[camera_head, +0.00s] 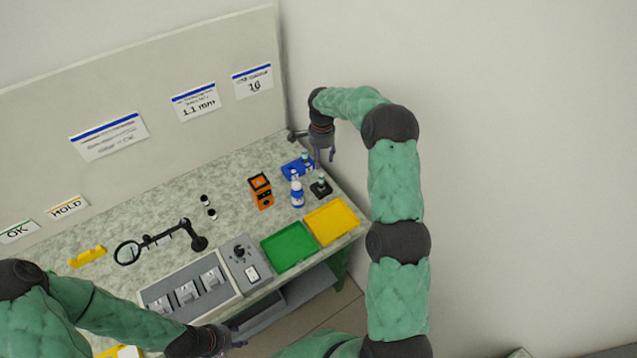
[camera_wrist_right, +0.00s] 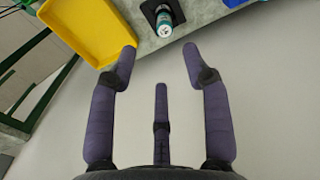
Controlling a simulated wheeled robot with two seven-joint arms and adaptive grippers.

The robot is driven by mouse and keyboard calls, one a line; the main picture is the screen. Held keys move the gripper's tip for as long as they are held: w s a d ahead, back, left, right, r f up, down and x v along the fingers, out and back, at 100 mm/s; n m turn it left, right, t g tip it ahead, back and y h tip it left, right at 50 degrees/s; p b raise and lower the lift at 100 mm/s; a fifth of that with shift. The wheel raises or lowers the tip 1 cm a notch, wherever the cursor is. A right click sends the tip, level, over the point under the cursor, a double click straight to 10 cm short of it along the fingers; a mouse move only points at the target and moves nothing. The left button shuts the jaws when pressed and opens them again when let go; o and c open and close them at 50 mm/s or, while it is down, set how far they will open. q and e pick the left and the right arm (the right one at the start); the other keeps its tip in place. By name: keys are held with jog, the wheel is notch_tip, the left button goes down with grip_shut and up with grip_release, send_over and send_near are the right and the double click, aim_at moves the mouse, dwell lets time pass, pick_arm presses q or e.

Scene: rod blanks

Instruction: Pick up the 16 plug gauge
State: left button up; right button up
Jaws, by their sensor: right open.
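A small upright gauge with a teal and white body stands on a dark square base (camera_head: 321,188) near the right table edge; its top (camera_wrist_right: 164,24) shows in the right wrist view. A blue rack (camera_head: 297,168) behind it holds upright pieces, one teal-topped. I cannot read which gauge is the 16. My right gripper (camera_head: 324,156) is by the rack's right end; in the wrist view its fingers (camera_wrist_right: 158,62) are spread and empty, apart from the gauge. My left gripper (camera_head: 236,338) is near the front table edge, its fingers too small to judge.
A white-and-blue bottle (camera_head: 297,194) and an orange device (camera_head: 261,190) stand left of the dark base. Yellow (camera_head: 352,232) and green (camera_head: 290,262) trays lie in front. A magnifier stand (camera_head: 198,242) stands further left. A wall sign (camera_head: 253,83) reads 16.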

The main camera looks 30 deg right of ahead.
jog(key=shift+w+f, duration=0.15)
jog(key=shift+f, duration=0.3)
send_over(321, 175)
jog(key=f, duration=0.4)
jog(key=shift+s+a+f, duration=0.1)
jog(key=shift+s+f, duration=0.1)
jog(key=shift+s, duration=0.05)
jog(key=shift+w+d+f, duration=0.1)
jog(key=shift+f, duration=1.35)
jog(key=shift+w+d+f, duration=0.1)
jog(key=shift+f, duration=1.35)
grip_shut()
